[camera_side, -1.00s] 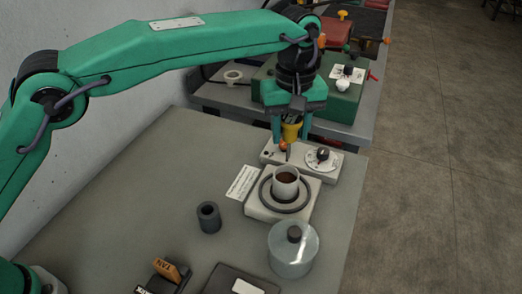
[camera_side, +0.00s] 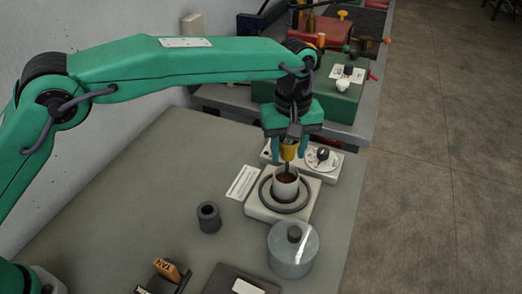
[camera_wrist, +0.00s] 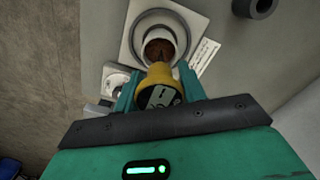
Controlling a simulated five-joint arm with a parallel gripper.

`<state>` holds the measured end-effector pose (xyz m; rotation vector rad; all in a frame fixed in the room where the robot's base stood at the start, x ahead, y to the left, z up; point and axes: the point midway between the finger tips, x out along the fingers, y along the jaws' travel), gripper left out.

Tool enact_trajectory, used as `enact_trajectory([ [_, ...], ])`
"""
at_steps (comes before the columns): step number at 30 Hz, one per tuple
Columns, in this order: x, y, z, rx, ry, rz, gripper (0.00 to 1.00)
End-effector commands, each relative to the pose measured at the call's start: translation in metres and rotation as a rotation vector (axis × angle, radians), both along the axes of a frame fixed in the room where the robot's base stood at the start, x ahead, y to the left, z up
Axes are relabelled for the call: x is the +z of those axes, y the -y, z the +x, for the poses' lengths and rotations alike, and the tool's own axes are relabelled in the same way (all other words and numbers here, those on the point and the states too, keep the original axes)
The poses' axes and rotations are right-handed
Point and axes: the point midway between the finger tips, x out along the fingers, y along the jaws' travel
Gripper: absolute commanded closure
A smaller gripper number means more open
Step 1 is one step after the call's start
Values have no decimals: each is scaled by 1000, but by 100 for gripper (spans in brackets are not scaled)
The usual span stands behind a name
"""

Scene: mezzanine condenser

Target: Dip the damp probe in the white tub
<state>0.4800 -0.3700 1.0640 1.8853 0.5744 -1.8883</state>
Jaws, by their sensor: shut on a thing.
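The white tub (camera_side: 286,191) stands upright inside a dark ring on a pale square base; it also shows in the wrist view (camera_wrist: 178,29). Brown material (camera_side: 285,176) fills part of it. My gripper (camera_side: 289,156) is shut on the damp probe (camera_side: 288,151), which has a yellow handle and points down. The probe also shows in the wrist view (camera_wrist: 158,78). Its thin lower end reaches the tub's mouth and overlaps the brown material in the picture. I cannot tell whether its tip touches that material.
A pale dial box (camera_side: 325,162) stands right behind the tub's base. A white card (camera_side: 242,182) lies to the left. A dark hollow cylinder (camera_side: 208,217) and a clear lidded jar (camera_side: 293,248) stand in front.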

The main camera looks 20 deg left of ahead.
Motion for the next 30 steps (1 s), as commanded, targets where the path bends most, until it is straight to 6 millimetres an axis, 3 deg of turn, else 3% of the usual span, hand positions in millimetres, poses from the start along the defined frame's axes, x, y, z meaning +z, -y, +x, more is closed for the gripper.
enact_trajectory([
  [18, -34, 0, 0, 0, 0, 0, 84],
  [30, -41, 0, 0, 0, 2, -1, 84],
])
